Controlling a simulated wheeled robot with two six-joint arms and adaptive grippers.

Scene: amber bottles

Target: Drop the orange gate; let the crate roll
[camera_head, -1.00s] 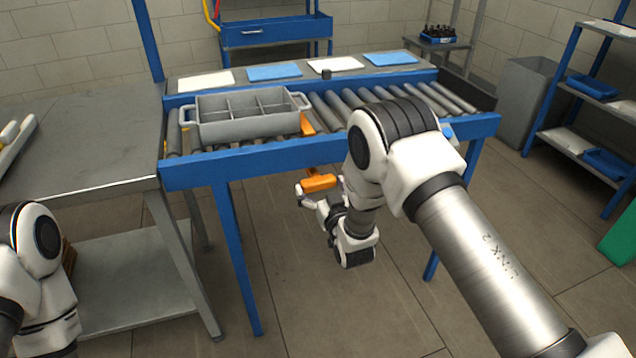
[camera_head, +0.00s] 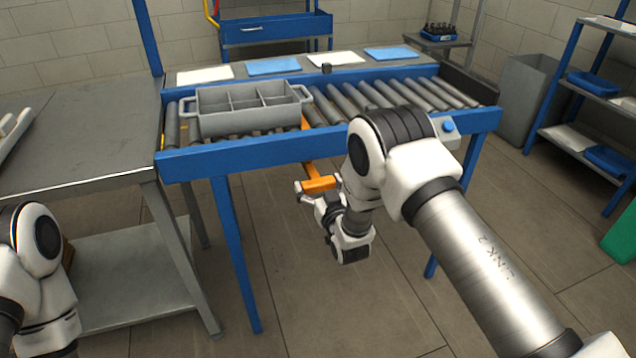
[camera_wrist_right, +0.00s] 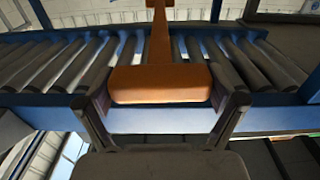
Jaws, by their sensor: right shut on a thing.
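The orange gate (camera_head: 308,122) stands at the right end of the crate, and its arm runs down past the blue front rail to an orange handle (camera_head: 321,184). My right gripper (camera_head: 318,188) is shut on this handle, below the rail. In the right wrist view, the fingers sit on both sides of the orange handle (camera_wrist_right: 160,84), and its stem rises towards the rollers. The grey crate (camera_head: 250,118), with several compartments, rests on the rollers at the left, close beside the gate. My left gripper is out of view; only left arm links show.
The roller conveyor (camera_head: 400,97) is clear to the right of the crate. A blue button on a grey box (camera_head: 448,126) sits at the front right, partly behind my right arm. A steel table (camera_head: 80,140) adjoins at left. Dark bottles (camera_head: 440,30) stand at the back.

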